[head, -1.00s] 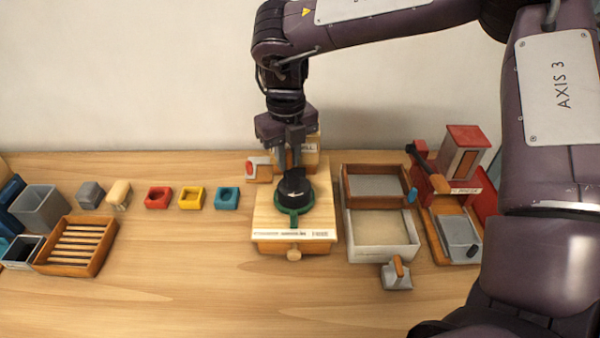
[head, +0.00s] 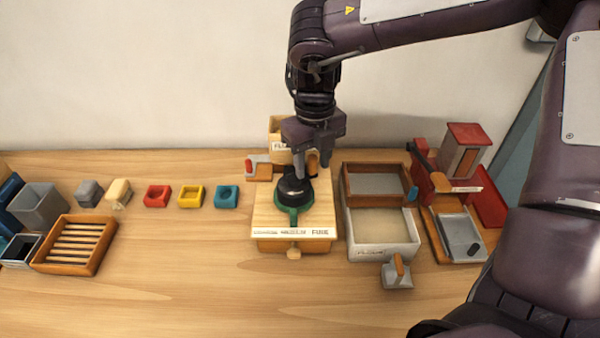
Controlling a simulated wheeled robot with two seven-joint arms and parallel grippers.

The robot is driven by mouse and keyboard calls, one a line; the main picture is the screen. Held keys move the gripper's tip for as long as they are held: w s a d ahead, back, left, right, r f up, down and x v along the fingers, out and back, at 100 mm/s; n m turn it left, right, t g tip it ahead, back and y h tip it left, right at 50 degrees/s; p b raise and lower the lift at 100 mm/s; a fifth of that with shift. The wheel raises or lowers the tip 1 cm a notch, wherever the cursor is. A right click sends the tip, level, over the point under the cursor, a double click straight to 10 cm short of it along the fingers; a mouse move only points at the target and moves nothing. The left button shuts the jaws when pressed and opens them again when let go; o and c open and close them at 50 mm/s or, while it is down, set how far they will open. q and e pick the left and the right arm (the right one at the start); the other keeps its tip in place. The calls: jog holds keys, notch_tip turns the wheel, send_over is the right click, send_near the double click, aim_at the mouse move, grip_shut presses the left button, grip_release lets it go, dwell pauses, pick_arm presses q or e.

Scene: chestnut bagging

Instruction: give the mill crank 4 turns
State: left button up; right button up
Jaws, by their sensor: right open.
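The mill (head: 265,215) is a light wooden box with a labelled front strip, a small front knob, and a green ring under a round black top (head: 294,190). My right gripper (head: 312,170) is open, pointing down, just behind and to the right of the black top. A small brown upright piece (head: 313,160) shows between its fingers; it may be the crank's handle, and I cannot tell whether the fingers touch it. The crank arm is mostly hidden by the gripper. My left gripper is not in view.
A labelled block (head: 277,128) stands behind the mill. Right of it are a sieve-like wooden frame over a white tray (head: 385,250), a grey scoop (head: 398,278) and a red press (head: 465,150). Small coloured cups and a slatted tray (head: 75,268) lie left. The front table is clear.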

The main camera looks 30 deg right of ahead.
notch_tip(320, 180, up, 8)
jog(key=p, duration=0.5)
jog(key=shift+f, duration=0.2)
grip_shut()
dwell(1.6)
